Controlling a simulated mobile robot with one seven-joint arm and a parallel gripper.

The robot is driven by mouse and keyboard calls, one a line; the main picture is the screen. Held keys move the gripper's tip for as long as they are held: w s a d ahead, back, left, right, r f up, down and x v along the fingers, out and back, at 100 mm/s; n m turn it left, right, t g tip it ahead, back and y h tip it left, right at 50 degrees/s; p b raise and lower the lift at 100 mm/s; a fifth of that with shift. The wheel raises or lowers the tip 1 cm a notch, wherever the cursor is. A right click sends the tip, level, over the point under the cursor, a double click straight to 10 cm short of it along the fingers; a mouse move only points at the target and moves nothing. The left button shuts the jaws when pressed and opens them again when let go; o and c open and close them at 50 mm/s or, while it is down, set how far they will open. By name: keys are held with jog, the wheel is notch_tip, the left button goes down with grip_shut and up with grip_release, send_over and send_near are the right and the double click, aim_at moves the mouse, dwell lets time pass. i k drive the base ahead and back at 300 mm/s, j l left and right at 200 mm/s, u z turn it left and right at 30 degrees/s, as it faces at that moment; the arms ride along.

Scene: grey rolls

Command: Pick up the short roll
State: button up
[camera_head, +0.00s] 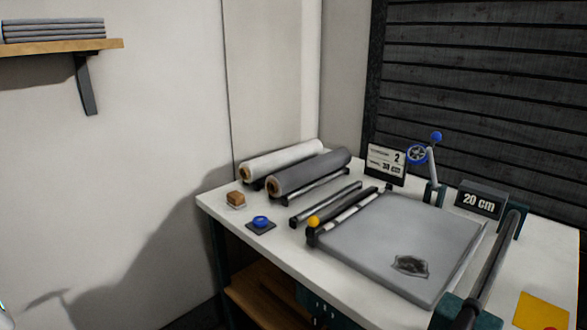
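Two long rolls lie side by side on the white table (375,300) at its back left: a pale roll (285,160) and a dark grey roll (312,173) in front of it. Both show a brown core at the near-left end. They look about equal in length, so I cannot tell which is the short roll. A small blue ring-shaped roll (261,220) sits on a dark square pad in front of them. My gripper is not clearly in view; only a small pale fragment shows at the lower left edge, and I cannot tell what it is.
Thin bars (326,203) lie beside a grey board (400,240) with a dark crumpled patch. A small brown block (236,198) sits near the left edge. A "20 cm" sign (480,200), a crank (433,170) and a long bar (490,265) stand at the right.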

aim_at(251, 171)
jog(key=i+j+z, duration=0.3)
jog(key=j, duration=0.35)
jog(key=i+j+z, duration=0.15)
jog(key=j, duration=0.2)
jog(key=i+j+z, duration=0.15)
jog(key=j, duration=0.25)
jog(key=i+j+z, duration=0.15)
jog(key=j, duration=0.25)
jog(key=i, duration=0.9)
